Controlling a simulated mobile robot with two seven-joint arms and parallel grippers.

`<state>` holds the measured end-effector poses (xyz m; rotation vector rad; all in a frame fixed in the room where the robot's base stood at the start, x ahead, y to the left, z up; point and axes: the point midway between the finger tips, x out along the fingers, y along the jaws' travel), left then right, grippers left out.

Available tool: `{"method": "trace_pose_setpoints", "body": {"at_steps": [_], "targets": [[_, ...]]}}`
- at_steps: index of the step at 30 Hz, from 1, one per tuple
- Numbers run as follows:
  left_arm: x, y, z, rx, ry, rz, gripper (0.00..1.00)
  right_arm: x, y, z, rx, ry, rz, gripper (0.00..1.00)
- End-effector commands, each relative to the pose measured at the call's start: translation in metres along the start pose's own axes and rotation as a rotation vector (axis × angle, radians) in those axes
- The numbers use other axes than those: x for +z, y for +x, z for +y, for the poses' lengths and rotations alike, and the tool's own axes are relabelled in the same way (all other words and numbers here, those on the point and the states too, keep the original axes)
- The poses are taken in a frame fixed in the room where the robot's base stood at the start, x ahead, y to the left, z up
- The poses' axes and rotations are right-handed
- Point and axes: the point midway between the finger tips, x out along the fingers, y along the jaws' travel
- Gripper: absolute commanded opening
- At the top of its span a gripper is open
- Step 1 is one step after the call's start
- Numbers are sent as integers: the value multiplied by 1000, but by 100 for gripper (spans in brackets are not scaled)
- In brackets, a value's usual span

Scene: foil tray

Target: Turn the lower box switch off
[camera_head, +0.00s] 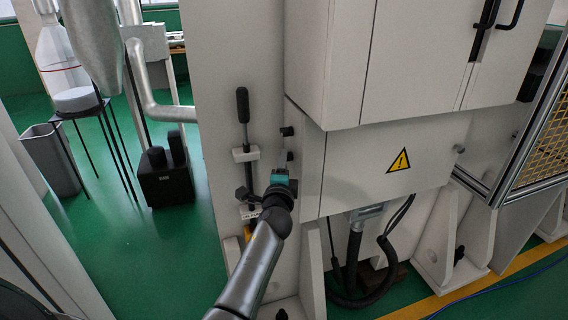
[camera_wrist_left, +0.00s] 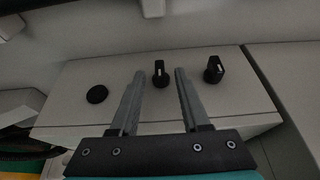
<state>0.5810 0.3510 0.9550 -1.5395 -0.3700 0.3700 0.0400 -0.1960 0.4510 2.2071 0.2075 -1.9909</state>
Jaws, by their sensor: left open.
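The lower box (camera_head: 375,178) is a pale cabinet with a yellow warning triangle, under a larger cabinet. My left gripper (camera_head: 285,160) is at its left side, fingers open and pointing at that side panel. In the left wrist view, a black rotary switch (camera_wrist_left: 160,72) with a pale mark stands between the fingertips of the left gripper (camera_wrist_left: 160,82), with a gap on each side. A second black knob (camera_wrist_left: 214,70) is to the right, outside the fingers. A flat round black button (camera_wrist_left: 97,94) is to the left. In the head view the gripper hides most of the switches. My right gripper is out of view.
A black-handled lever (camera_head: 243,106) stands on the wall panel left of the gripper. The upper cabinet (camera_head: 400,60) overhangs the lower box. Black cables (camera_head: 388,250) hang below it.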

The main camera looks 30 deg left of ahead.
Motion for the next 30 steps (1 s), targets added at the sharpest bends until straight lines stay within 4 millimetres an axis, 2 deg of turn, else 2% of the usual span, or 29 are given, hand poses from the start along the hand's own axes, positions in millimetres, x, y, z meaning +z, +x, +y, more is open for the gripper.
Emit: {"method": "trace_pose_setpoints", "body": {"at_steps": [6, 17, 27, 30], "targets": [[0, 17, 0, -1, 1, 0, 46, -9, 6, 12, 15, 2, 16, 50], [0, 20, 0, 0, 1, 0, 46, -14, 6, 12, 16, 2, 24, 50], [0, 20, 0, 0, 1, 0, 8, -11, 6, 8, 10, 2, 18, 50], [0, 19, 0, 0, 1, 0, 0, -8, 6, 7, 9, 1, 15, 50]]}}
